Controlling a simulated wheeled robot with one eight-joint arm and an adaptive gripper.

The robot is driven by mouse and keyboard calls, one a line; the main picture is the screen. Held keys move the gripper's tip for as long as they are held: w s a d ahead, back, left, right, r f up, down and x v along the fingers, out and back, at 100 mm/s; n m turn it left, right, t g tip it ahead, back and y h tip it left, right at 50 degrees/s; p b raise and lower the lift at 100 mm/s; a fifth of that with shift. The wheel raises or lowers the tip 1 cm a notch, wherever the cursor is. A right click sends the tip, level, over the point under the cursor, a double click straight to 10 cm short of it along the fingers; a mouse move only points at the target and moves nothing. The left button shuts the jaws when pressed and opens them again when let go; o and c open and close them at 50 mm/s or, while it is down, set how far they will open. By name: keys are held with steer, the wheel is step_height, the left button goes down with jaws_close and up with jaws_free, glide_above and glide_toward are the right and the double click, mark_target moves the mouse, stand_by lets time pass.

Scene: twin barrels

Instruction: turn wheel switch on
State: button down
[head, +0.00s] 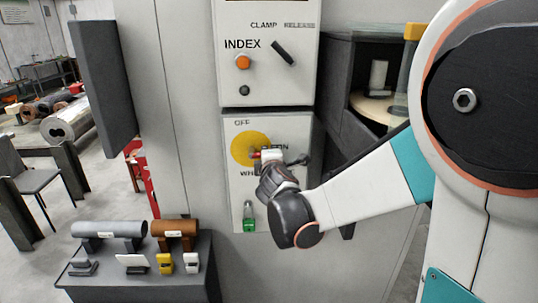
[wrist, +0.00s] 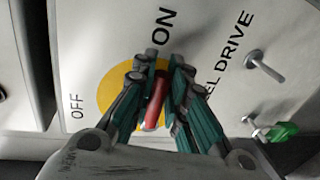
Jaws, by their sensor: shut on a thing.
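The wheel switch has a red handle (wrist: 154,104) on a yellow disc (head: 240,146), mounted on a light panel with OFF and ON lettering. The disc also shows in the wrist view (wrist: 113,92). My gripper (wrist: 158,78) is shut on the red handle, with one finger on each side of it. In the wrist view the handle's long side runs roughly toward the ON lettering. In the head view my gripper (head: 268,160) covers part of the disc and the lettering, and only a small bit of red shows beside it.
Above is a panel with an orange INDEX button (head: 243,62) and a black lever (head: 284,53). Below the switch hangs a green padlock (head: 249,219). A metal peg (wrist: 265,65) sticks out of the panel. A dark stand (head: 140,275) with cylinders is at lower left.

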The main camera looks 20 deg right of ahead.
steer(key=shift+s+f+m, duration=0.1)
steer(key=shift+f+m, duration=0.15)
steer(key=shift+m, duration=0.05)
stand_by(0.4)
steer(key=c, duration=1.6)
jaws_free()
steer(key=shift+r, duration=0.1)
steer(key=v, duration=1.2)
steer(key=shift+s+d, duration=0.1)
steer(key=shift+d, duration=0.05)
steer(key=s+a+f+m+g+y+b, duration=0.1)
steer(key=s+a+f+m+g+b, duration=0.1)
steer(key=s, duration=0.5)
steer(key=s+a+f+m+g+y+b, duration=0.1)
steer(key=s+f+m+g+y+b, duration=0.1)
steer(key=s+f+m, duration=0.5)
steer(key=s+a+f+m+g+y+b, duration=0.2)
steer(key=s+f+m+g+b, duration=0.2)
steer(key=s+f, duration=0.3)
steer(key=shift+a+f+m+b, duration=0.3)
steer(key=shift+f+m+b, duration=0.15)
steer(key=shift+m, duration=0.15)
